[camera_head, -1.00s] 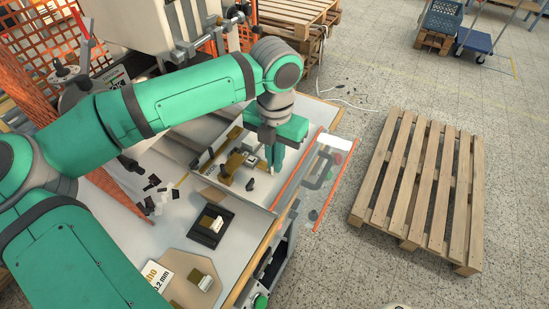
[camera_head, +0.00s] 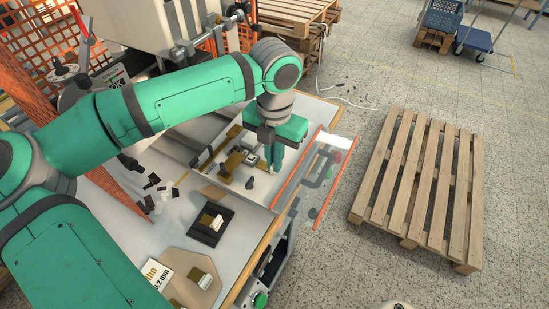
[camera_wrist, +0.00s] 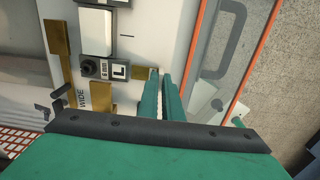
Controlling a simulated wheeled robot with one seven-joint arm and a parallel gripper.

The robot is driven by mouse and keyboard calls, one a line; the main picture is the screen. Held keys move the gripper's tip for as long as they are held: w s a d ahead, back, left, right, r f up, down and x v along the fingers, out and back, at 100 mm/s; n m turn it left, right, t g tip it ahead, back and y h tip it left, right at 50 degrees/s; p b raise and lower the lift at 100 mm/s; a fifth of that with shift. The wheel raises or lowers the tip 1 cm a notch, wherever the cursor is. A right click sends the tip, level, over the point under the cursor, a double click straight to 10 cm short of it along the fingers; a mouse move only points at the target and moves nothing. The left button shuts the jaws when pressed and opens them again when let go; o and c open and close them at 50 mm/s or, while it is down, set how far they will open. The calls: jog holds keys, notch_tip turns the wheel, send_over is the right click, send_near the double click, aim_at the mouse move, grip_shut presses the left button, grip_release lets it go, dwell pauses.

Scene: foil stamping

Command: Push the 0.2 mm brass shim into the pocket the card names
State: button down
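My gripper (camera_head: 272,158) points down over the right part of the work surface. In the wrist view my gripper (camera_wrist: 157,76) has its two green fingers side by side, nearly touching, with nothing seen between them. A small flat brass piece (camera_wrist: 142,73), which looks like the shim, lies just left of the fingertips; contact cannot be told. Left of it is a plate (camera_wrist: 119,70) marked "6 mm" and "L". A brass bar (camera_wrist: 60,50) stands farther left, near the word "WIDE". A white card (camera_head: 157,274) at the front reads "0.2 mm", partly hidden by my arm. No pocket is clearly distinguishable.
A clear panel with orange edges (camera_head: 318,180) lies right of the work surface. A black pad (camera_head: 224,213) and a beige board (camera_head: 178,262) carry small blocks at the front. Dark scraps (camera_head: 152,182) lie left. A wooden pallet (camera_head: 425,185) is on the floor.

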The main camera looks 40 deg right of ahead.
jog(key=c, duration=1.9)
grip_release()
jog(key=shift+o, duration=0.2)
notch_tip(320, 180, up, 11)
jog(key=shift+w+f, duration=0.1)
jog(key=shift+s+d, duration=0.1)
jog(key=shift+s, duration=0.1)
